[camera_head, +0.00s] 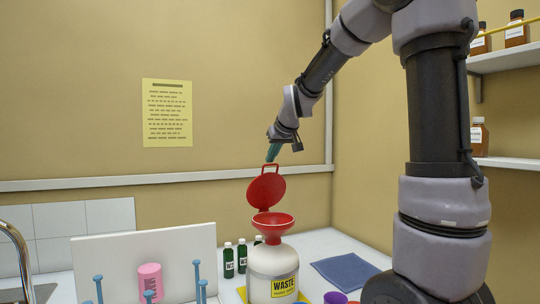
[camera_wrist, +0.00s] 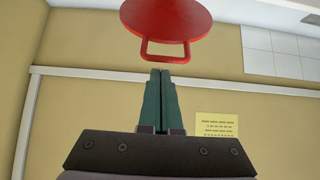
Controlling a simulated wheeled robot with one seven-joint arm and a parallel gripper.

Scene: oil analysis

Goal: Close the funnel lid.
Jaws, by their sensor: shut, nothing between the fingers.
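The red funnel (camera_head: 274,222) sits on top of the white waste bottle (camera_head: 273,262), which has a yellow "WASTE" label. Its round red lid (camera_head: 266,190) stands raised, roughly upright, at the back of the funnel, with a loop handle at its upper edge. My gripper (camera_head: 272,156) is just above the lid's handle, pointing down, its green fingers together and empty. In the wrist view the lid (camera_wrist: 167,16) and its handle are just beyond the fingertips (camera_wrist: 161,72). I cannot tell whether the fingertips touch the handle.
Green-glass bottles (camera_head: 228,262) stand left of the waste bottle. A white board (camera_head: 145,258), a pink cylinder (camera_head: 151,281) and blue pegs (camera_head: 197,275) are further left. A purple cup (camera_head: 335,298) and a blue cloth (camera_head: 345,270) lie to the right. Shelves (camera_head: 508,59) hold brown bottles.

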